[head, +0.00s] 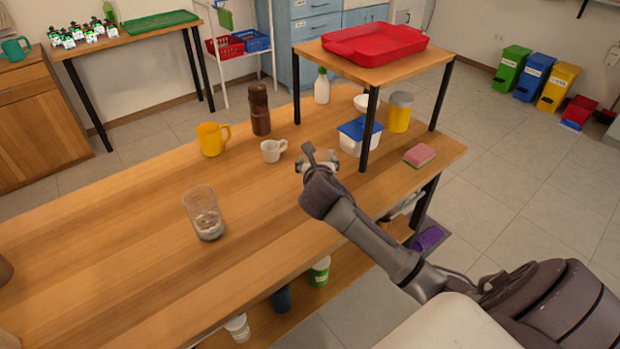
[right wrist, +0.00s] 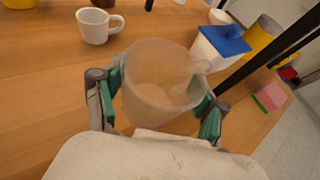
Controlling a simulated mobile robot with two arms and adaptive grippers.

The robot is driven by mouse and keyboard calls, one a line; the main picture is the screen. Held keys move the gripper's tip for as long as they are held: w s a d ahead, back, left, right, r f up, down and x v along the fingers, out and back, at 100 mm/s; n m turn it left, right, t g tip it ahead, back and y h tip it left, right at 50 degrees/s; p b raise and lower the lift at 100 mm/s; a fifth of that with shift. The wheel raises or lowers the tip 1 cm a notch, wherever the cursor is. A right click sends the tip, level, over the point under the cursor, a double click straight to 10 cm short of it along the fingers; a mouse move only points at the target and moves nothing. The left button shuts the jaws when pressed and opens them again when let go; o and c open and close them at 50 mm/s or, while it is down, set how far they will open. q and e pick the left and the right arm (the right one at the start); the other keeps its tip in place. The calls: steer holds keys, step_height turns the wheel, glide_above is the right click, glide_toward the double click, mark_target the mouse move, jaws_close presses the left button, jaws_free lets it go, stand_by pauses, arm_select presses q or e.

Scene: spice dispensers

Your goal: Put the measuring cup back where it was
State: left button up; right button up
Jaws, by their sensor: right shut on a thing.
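My right gripper (head: 312,170) is over the right part of the wooden table. In the right wrist view, its two green-padded fingers (right wrist: 165,92) are shut on the sides of a translucent, frosted cup (right wrist: 158,72), which looks like the measuring cup. The cup has a wide round mouth and a small lip or handle at its right. In the head view my gripper mostly hides it. A second clear cup (head: 203,212) with pale contents stands upright on the table at the left. I cannot tell whether the held cup touches the table. My left gripper is not in view.
A white mug (head: 273,150), yellow mug (head: 212,139) and brown grinder (head: 259,108) stand behind my gripper. The table's front middle is clear.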

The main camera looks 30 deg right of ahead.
steer(key=shift+w+a+f, duration=0.5)
steer(key=shift+w+a, duration=0.05)
steer(key=shift+w, duration=0.15)
steer(key=shift+f, duration=0.2)
step_height(320, 180, down, 4)
steer(key=shift+r+b, duration=0.1)
steer(key=shift+b, duration=0.3)
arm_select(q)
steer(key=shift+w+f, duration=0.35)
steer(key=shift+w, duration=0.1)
arm_select(e)
steer(key=o, duration=1.3)
